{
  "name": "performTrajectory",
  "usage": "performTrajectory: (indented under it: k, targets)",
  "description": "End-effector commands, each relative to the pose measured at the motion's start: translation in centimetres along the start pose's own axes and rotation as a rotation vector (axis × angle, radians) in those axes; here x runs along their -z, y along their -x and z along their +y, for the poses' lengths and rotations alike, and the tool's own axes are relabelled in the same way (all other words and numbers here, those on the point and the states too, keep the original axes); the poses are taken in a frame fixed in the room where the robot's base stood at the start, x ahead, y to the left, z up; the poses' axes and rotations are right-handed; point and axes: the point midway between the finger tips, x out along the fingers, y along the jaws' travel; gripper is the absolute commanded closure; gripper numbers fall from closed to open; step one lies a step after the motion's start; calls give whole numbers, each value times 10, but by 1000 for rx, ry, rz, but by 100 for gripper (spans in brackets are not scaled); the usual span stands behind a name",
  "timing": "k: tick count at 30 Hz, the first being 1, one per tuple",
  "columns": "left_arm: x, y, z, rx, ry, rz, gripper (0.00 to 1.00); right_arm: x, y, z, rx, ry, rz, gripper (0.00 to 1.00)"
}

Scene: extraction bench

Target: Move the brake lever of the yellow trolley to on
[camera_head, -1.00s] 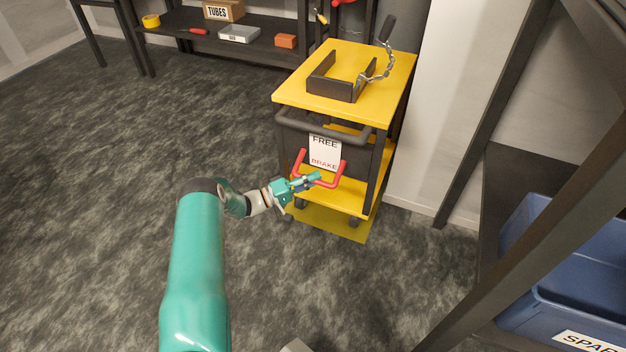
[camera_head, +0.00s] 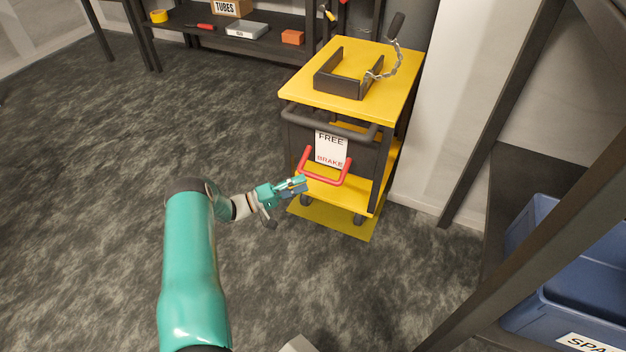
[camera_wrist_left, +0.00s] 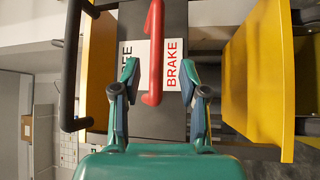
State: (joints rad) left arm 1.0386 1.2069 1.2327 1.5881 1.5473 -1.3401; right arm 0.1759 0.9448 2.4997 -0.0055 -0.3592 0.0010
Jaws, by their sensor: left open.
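The yellow trolley (camera_head: 357,87) stands ahead of me. Its brake lever, a red U-shaped bar (camera_head: 325,181), is on its front, with the crossbar low, just under the word BRAKE on a white label (camera_head: 331,146) that reads FREE above. My left gripper (camera_head: 303,184) is open and empty, at the left end of the crossbar. In the left wrist view, the red bar (camera_wrist_left: 154,55) shows in the gap between the two fingers (camera_wrist_left: 160,78); I see no contact. My right gripper is out of view.
A dark push handle (camera_head: 325,120) crosses the trolley front above the lever. A dark bracket with a chained handle (camera_head: 340,83) is on its top. A blue bin (camera_head: 560,290) on a dark rack stands right. Floor to the left is clear.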

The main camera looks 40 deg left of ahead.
Motion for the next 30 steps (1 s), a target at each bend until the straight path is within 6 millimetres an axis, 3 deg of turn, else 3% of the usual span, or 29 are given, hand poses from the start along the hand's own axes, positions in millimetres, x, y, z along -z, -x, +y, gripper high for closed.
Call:
performTrajectory:
  k: [3, 10, 30]
  targets:
    - [1, 26, -1, 2, 0, 3, 57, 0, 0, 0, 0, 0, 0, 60]
    - [0, 55, -1, 1, 0, 0, 57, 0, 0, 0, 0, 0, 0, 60]
    - [-4, 57, -3, 9, 12, -11, 57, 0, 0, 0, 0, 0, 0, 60]
